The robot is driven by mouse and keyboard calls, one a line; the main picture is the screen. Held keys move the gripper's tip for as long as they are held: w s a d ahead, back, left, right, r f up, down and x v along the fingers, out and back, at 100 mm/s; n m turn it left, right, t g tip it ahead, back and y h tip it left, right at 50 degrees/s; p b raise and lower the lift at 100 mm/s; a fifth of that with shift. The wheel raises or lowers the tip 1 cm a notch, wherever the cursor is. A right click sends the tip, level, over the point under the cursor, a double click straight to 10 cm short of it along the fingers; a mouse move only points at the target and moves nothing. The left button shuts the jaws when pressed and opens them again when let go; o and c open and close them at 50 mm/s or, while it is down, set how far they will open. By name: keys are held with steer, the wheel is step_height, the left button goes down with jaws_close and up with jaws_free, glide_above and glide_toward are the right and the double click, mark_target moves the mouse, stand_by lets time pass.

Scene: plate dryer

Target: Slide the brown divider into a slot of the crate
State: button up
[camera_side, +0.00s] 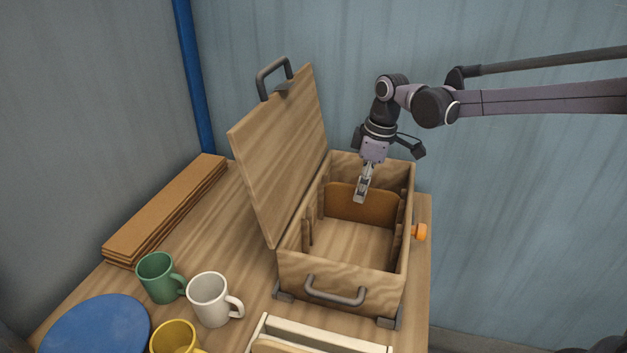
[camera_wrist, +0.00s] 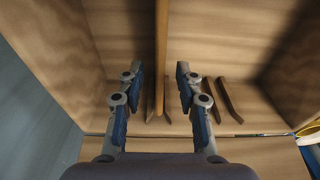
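The brown divider (camera_side: 345,203) stands upright across the far part of the open wooden crate (camera_side: 325,270). In the wrist view the divider (camera_wrist: 162,40) shows edge-on, and its near end lies between two dark slot strips on the crate wall. More strips (camera_wrist: 230,101) stand to the right of it. My gripper (camera_side: 360,198) reaches down into the crate at the divider. Its two fingers (camera_wrist: 160,78) are apart on either side of the divider, with a gap visible on both sides. The divider's bottom edge is hard to make out.
The crate's lid (camera_side: 283,150) stands open at the left. Flat brown boards (camera_side: 165,210) lie stacked behind. A green mug (camera_side: 158,278), a white mug (camera_side: 209,299), a yellow mug (camera_side: 174,339) and a blue disc (camera_side: 95,330) are at front left. An orange knob (camera_side: 420,232) is beside the crate.

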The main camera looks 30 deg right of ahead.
steer(key=shift+r, duration=0.1)
step_height(320, 180, up, 12)
steer(key=s+d, duration=0.1)
steer(key=shift+s+d, duration=0.15)
stand_by(0.5)
